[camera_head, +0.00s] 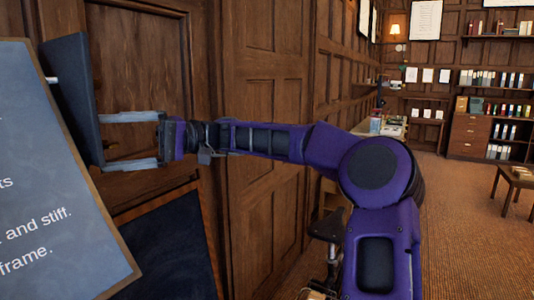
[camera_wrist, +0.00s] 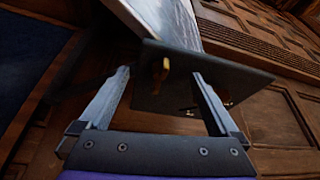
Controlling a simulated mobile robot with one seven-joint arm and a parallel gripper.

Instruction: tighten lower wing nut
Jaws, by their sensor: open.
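In the wrist view a small brass wing nut (camera_wrist: 160,70) stands out from a dark flat plate (camera_wrist: 225,68). My gripper (camera_wrist: 161,74) is open, with one finger on either side of the wing nut and a gap to it on both sides. Smaller brass-coloured bits (camera_wrist: 190,111) show further down the plate; I cannot tell whether one is a second wing nut. In the head view my gripper (camera_head: 102,142) points left, its two fingertips at the dark upright plate (camera_head: 72,95). The wing nut is hidden in the head view.
A slate-coloured board with white writing (camera_head: 50,200) fills the left, close to my gripper. A dark framed panel (camera_head: 165,250) stands below my arm. Wood panelling (camera_head: 270,110) runs behind. Open floor (camera_head: 465,230) lies at the right, with a small table (camera_head: 516,177).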

